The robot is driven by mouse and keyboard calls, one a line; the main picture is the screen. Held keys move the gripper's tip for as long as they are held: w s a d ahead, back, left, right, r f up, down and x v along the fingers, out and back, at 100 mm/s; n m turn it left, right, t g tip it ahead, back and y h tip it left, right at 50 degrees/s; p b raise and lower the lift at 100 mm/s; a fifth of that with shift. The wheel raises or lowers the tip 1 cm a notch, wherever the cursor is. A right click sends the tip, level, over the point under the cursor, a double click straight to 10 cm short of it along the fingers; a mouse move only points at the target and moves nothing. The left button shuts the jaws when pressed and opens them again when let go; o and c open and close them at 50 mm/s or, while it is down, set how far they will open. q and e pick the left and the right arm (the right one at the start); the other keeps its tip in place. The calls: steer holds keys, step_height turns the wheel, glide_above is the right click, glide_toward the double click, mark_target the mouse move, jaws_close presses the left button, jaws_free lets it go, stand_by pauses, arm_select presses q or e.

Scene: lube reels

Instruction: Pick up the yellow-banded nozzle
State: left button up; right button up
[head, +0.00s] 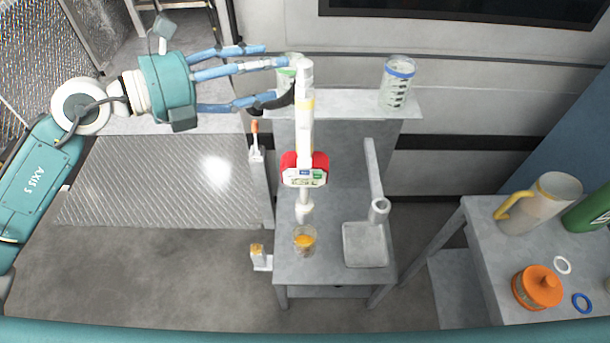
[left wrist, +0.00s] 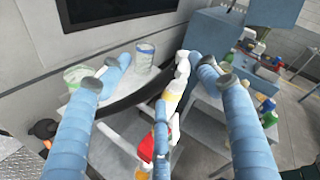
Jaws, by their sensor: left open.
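The yellow-banded nozzle (head: 306,130) is white with a yellow band near its upper end and a red metering body (head: 304,170). It hangs upright over the grey stand, its tip above a glass of amber liquid (head: 305,241). My left gripper (head: 276,76) is open, its blue fingers reaching from the left to the nozzle's upper end. In the left wrist view the nozzle's yellow band (left wrist: 172,97) shows between the spread fingers (left wrist: 160,75), partly hidden by one finger. I cannot tell whether any finger touches it. My right gripper is not in view.
A blue-ringed clear jar (head: 397,84) stands on the shelf right of the nozzle; a green-banded jar (head: 287,77) is partly behind my fingers. A grey spout (head: 376,190) stands beside the nozzle. A side table at right holds a jug (head: 540,203) and an orange container (head: 538,287).

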mark_target(296, 92)
arm_select(q)
steer(key=s+a+m+t+y+b, duration=0.1)
steer(key=s+m+y+b, duration=0.1)
steer(key=s+m+y, duration=0.35)
steer(key=shift+h, duration=0.65)
steer(key=p+x, duration=0.1)
steer(key=x, duration=0.2)
steer(key=p+x, duration=0.2)
steer(key=x, duration=0.1)
steer(key=p+x, duration=0.2)
steer(key=x, duration=0.2)
steer(key=shift+s+d+f, duration=0.1)
steer(key=shift+s+f, duration=0.2)
steer(key=shift+s, duration=0.15)
steer(key=c, duration=0.7)
jaws_close()
steer(key=shift+r, duration=0.2)
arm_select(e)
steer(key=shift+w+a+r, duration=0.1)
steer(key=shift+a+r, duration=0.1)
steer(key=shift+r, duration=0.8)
